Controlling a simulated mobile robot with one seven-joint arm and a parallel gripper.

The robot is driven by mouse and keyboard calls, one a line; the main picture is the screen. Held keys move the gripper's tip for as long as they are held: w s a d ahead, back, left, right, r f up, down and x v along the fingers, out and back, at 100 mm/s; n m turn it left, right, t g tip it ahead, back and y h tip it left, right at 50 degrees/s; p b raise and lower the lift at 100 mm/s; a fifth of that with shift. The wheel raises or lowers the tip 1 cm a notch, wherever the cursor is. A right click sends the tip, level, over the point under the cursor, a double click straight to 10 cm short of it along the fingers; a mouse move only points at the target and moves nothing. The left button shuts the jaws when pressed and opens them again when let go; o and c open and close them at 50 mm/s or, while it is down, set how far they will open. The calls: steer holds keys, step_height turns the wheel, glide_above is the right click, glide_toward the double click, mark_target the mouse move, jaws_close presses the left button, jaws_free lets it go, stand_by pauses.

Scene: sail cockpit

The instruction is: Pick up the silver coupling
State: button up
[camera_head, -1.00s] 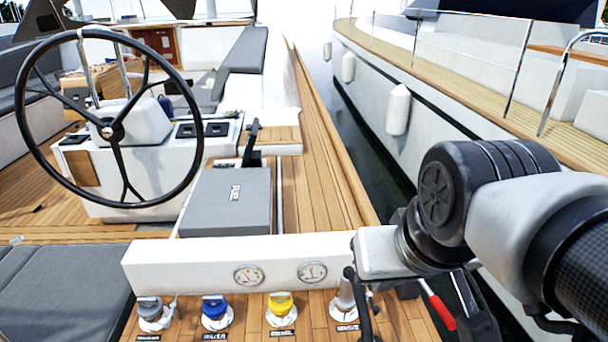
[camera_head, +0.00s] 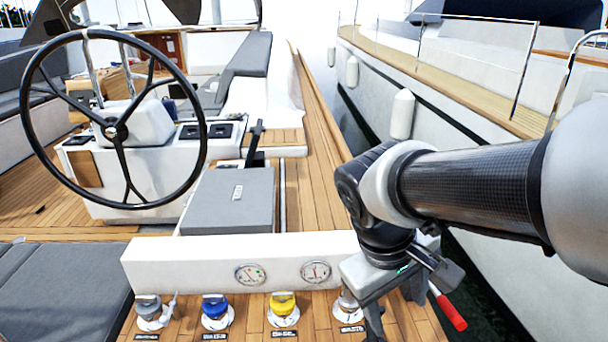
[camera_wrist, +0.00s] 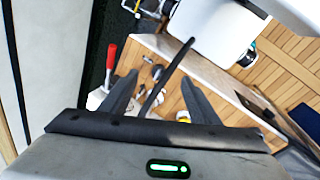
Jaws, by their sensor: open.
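The silver coupling (camera_head: 347,309) stands on the teak deck at the right end of a row of fittings, partly covered by my gripper. My gripper (camera_head: 374,325) points down just right of it in the head view. In the wrist view my gripper (camera_wrist: 160,79) is open, its two dark fingers apart, with nothing clearly held. Small silvery parts show beyond the fingertips there, but I cannot tell which is the coupling. A dark bar crosses between the fingers.
A grey-capped (camera_head: 148,308), a blue-capped (camera_head: 215,308) and a yellow-capped fitting (camera_head: 283,306) stand left of the coupling. A white gauge panel (camera_head: 200,262) rises behind them. A red handle (camera_head: 452,314) is at the right, near the deck edge and water.

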steer(key=w+d+f+n+g+h+b, duration=0.15)
steer(key=w+f+n+h+b, duration=0.35)
steer(key=f, duration=0.5)
steer(key=w+a+f+n+t+h+b, duration=0.2)
steer(key=w+a+f+n+t+b, duration=0.1)
steer(key=w+a+f+n+t, duration=0.5)
steer(key=w+a+f+n+t+h+b, duration=0.3)
steer(key=w+a+f+n+t, duration=0.15)
steer(key=f+n, duration=0.65)
steer(key=shift+m+t, duration=0.3)
steer(key=shift+m, duration=0.3)
steer(key=shift+f+b+x, duration=0.25)
steer(key=shift+x, duration=2.65)
steer(key=shift+f+b+x, duration=0.3)
steer(key=shift+x, duration=2.65)
steer(key=shift+f+b+x, duration=0.25)
steer(key=shift+x, duration=2.65)
steer(key=shift+w+a, duration=0.1)
steer(key=shift+a, duration=0.1)
jaws_close()
